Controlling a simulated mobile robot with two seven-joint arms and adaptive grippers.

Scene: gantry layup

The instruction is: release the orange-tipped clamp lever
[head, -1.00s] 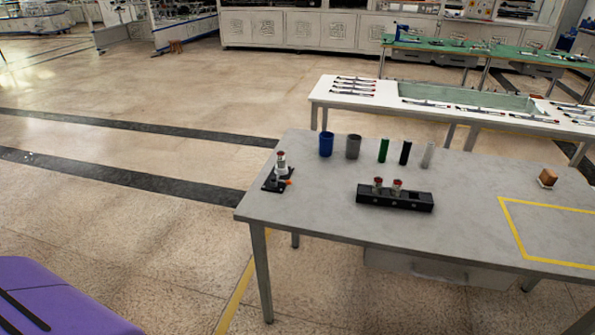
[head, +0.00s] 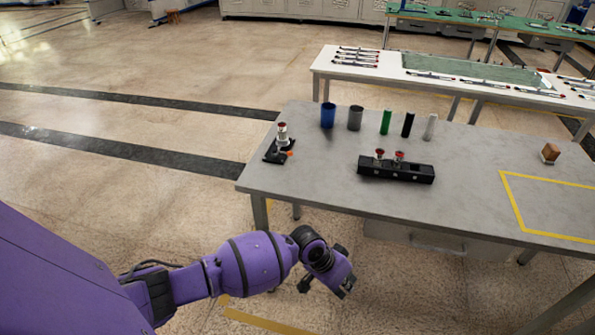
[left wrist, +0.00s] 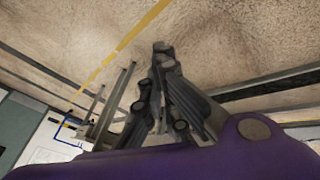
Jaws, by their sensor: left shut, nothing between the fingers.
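The clamp lever's orange tip (head: 290,153) shows at the right side of a small black clamp base (head: 273,158) near the left end of the grey table. A pale cylindrical part with a red top (head: 282,131) stands upright in the clamp. My left gripper (head: 343,291) hangs in front of the table's front edge, low and to the right of the clamp, apart from it. In the left wrist view its dark fingers (left wrist: 160,48) are together and empty, with bare floor behind them. The clamp is not clear in that view. My right gripper is not in view.
A black block (head: 396,170) holding two red-topped parts sits mid-table. Behind it stand a blue cup (head: 328,116), a grey cup (head: 355,118) and green, black and white cylinders. A brown block (head: 550,152) lies near the yellow outline at right. The table's front left is clear.

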